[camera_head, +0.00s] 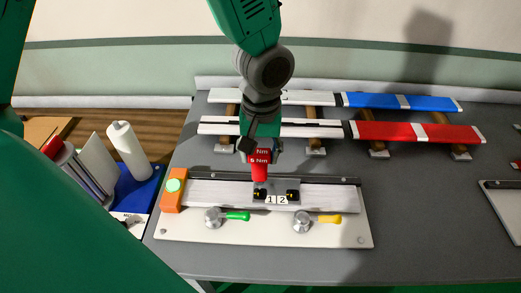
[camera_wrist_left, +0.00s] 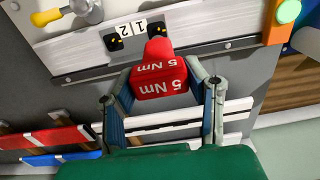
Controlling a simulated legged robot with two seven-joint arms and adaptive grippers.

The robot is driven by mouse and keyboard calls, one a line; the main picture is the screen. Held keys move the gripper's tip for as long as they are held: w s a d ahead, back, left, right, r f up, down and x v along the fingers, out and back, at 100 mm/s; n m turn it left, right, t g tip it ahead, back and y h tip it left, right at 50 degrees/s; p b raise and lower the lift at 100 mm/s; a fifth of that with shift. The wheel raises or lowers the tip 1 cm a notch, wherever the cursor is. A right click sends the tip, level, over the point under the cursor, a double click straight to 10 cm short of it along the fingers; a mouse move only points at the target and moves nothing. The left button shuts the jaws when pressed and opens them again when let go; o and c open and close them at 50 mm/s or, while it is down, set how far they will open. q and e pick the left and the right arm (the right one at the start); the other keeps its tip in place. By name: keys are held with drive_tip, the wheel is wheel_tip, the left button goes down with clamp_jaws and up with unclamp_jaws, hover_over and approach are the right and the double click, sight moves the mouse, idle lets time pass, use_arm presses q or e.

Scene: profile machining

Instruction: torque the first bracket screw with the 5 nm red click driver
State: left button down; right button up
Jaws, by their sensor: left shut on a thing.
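My left gripper (camera_head: 262,147) is shut on the red click driver (camera_head: 260,168), marked 5 Nm. The driver points down at the left black bracket (camera_head: 260,194), by label 1 on the fixture. In the left wrist view, the fingers (camera_wrist_left: 165,95) flank the red driver body (camera_wrist_left: 160,78). The driver hides its own tip there, so I cannot tell whether it touches the screw. The right black bracket (camera_head: 292,195), by label 2, stands beside it on the light profile (camera_head: 225,195). My right gripper is not in view.
The fixture plate (camera_head: 190,228) carries clamps with a green handle (camera_head: 238,216) and a yellow handle (camera_head: 330,219). An orange block with a green button (camera_head: 173,187) is at its left end. Blue (camera_head: 375,101) and red (camera_head: 390,131) covered profiles lie on racks behind.

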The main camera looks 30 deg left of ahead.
use_arm(q)
drive_tip(key=shift+d, duration=0.25)
drive_tip(key=shift+a+p, duration=0.25)
drive_tip(key=shift+p, duration=0.05)
drive_tip(key=shift+d+p, duration=0.15)
drive_tip(key=shift+p, duration=0.15)
idle(0.7)
drive_tip(key=shift+p, duration=0.3)
idle(0.3)
drive_tip(key=shift+f+b, duration=0.4)
drive_tip(key=shift+f, duration=0.35)
idle(0.4)
